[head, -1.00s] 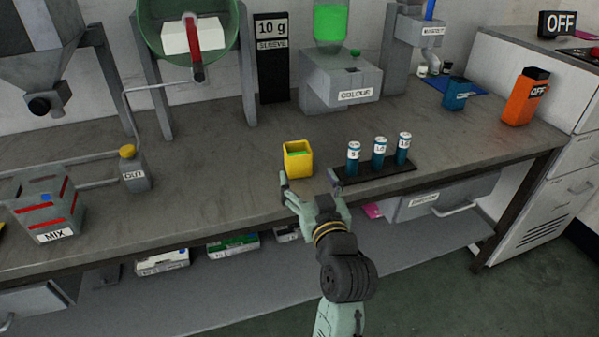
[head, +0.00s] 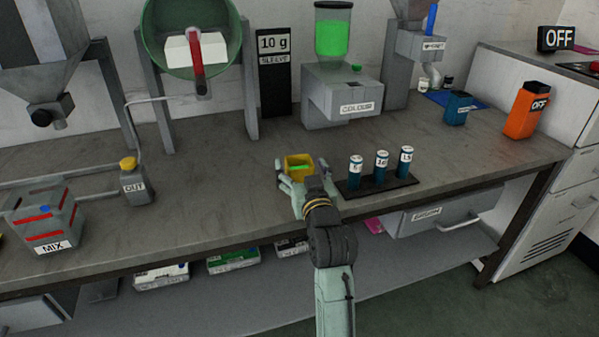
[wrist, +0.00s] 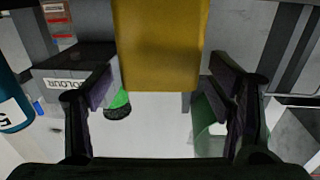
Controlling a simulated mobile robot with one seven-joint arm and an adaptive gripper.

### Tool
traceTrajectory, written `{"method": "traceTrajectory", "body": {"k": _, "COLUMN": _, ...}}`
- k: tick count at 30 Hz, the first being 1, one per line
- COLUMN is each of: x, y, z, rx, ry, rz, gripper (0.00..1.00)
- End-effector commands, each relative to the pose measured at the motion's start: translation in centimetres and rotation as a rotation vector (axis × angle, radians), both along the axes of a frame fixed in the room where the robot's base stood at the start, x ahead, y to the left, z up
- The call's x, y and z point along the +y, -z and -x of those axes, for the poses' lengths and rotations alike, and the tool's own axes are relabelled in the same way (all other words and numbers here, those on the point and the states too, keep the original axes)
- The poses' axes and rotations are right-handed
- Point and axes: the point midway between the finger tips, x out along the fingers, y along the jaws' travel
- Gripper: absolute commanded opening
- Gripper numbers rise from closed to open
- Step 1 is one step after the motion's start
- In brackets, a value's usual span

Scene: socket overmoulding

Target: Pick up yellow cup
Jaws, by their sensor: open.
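The yellow cup (head: 298,161) stands upright on the grey bench, with something green inside it. In the head view my gripper (head: 302,173) is at the cup's near side, one finger to each side, and it hides the cup's lower part. In the wrist view the yellow cup (wrist: 160,45) sits between and beyond the two dark fingers of my gripper (wrist: 163,105). The fingers are open, with a visible gap on both sides of the cup.
A black rack (head: 350,193) with three blue vials stands close to the right of my gripper. The grey COLOUR machine (head: 325,100) is behind the cup. An OUT bottle (head: 134,185) and a MIX box (head: 35,220) stand to the left, with clear bench between.

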Motion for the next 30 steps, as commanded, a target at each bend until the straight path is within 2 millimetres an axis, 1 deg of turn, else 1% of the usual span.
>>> {"method": "traceTrajectory", "body": {"k": 6, "x": 0.01, "y": 0.04, "z": -0.07, "rx": -0.001, "ry": 0.0, "rz": 0.0, "gripper": 0.75}}
{"method": "traceTrajectory", "body": {"k": 30, "x": -0.01, "y": 0.02, "z": -0.04, "rx": -0.001, "ry": 0.0, "rz": 0.0, "gripper": 0.22}}
